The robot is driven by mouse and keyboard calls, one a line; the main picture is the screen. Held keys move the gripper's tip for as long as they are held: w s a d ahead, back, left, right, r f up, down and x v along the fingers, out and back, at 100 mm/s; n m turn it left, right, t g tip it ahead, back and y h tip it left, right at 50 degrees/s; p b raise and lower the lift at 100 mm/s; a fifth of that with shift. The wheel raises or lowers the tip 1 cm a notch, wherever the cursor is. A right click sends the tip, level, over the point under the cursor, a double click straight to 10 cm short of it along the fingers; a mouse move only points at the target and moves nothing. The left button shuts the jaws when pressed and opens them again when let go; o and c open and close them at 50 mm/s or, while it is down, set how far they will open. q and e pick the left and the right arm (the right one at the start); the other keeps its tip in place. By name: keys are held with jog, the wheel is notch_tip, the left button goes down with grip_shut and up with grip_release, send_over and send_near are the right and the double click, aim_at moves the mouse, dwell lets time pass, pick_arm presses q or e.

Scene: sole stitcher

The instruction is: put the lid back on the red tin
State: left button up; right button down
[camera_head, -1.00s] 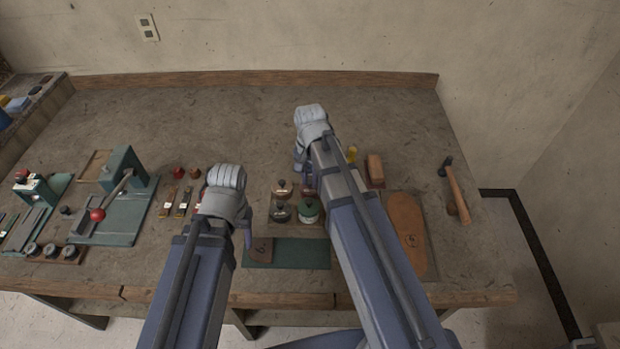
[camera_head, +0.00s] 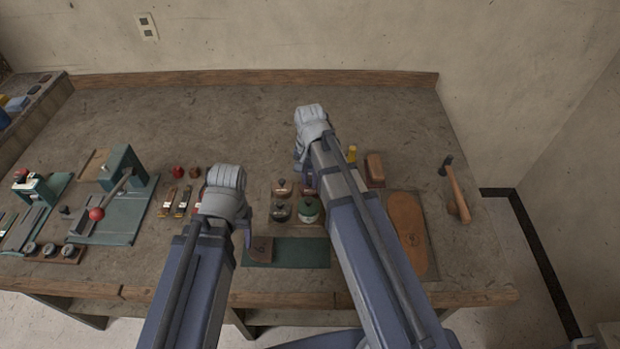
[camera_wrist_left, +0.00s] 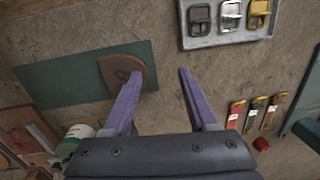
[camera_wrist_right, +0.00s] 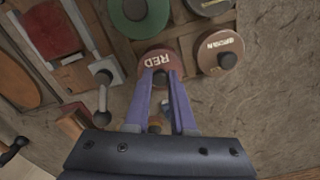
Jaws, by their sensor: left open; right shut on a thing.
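The round lid marked RED (camera_wrist_right: 160,66) is in the right wrist view, in the tin group beside the green and brown ones. My right gripper (camera_wrist_right: 162,78) is shut on its knob. The red tin's body is hidden under the lid, so I cannot tell whether the lid touches it. In the head view the red tin's spot (camera_head: 308,190) is partly covered by my right arm, whose gripper (camera_head: 303,165) is just behind it. My left gripper (camera_wrist_left: 159,74) is open and empty, above the bench beside a brown leather piece (camera_wrist_left: 122,66).
The brown tin (camera_head: 282,188), black tin (camera_head: 280,211) and green tin (camera_head: 308,210) stand close around. A green mat (camera_head: 300,254) lies in front. A leather sole (camera_head: 407,235) and a hammer (camera_head: 458,192) lie right. The back of the bench is clear.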

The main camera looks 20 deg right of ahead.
jog(key=shift+c, duration=1)
grip_release()
jog(key=shift+r, duration=0.1)
pick_arm(q)
jog(key=shift+r+p, duration=0.4)
pick_arm(e)
jog(key=shift+r, duration=0.35)
jog(key=shift+r+p, duration=3.1)
jog(key=shift+p, duration=0.05)
pick_arm(q)
notch_tip(320, 180, up, 6)
jog(key=shift+r, duration=0.1)
pick_arm(e)
grip_shut()
